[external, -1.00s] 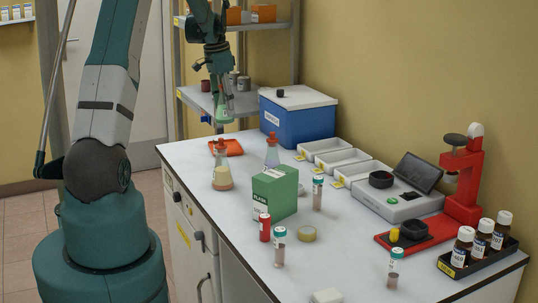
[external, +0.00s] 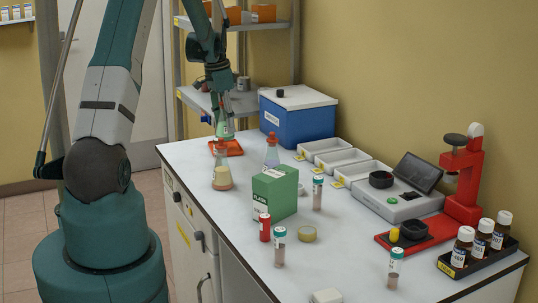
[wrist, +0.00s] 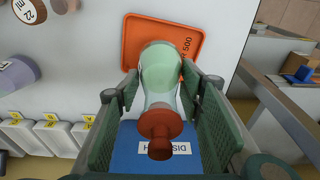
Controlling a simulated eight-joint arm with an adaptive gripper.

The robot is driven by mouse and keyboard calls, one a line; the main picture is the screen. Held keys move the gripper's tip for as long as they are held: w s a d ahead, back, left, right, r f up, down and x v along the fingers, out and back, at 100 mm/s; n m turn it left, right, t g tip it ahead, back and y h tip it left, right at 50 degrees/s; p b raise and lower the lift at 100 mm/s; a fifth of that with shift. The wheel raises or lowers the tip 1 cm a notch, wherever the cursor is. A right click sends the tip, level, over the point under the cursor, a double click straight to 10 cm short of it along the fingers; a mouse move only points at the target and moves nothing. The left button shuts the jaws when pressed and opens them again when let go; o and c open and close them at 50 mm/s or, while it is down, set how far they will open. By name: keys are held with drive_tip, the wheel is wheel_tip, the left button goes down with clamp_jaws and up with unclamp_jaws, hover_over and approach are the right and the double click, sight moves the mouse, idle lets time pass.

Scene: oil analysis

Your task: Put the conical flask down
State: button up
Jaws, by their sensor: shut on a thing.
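The conical flask (external: 226,129) holds pale green liquid and hangs below my gripper (external: 222,106), over or at the orange tray (external: 235,149). In the wrist view my gripper (wrist: 168,110) is shut around the flask (wrist: 161,70), one finger on each side. Its red-brown stopper (wrist: 160,128) points toward the camera. The flask's base overlaps the orange tray (wrist: 134,30), marked 500. Whether the base touches the tray cannot be told.
A blue box (external: 298,120) stands behind. A green carton (external: 275,196), white trays (external: 348,163) and several vials are farther right and forward.

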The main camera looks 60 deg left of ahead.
sight(221, 103)
drive_tip(key=shift+f, duration=1.85)
drive_tip(key=shift+f, duration=0.1)
drive_tip(key=o, duration=1.1)
drive_tip(key=shift+o, duration=0.2)
drive_tip(key=shift+s+r, duration=0.3)
drive_tip(key=shift+r, duration=1.7)
drive_tip(key=shift+s+r, duration=0.3)
drive_tip(key=shift+r, duration=1.75)
drive_tip(key=shift+s+r, duration=0.3)
drive_tip(key=shift+r, duration=1.7)
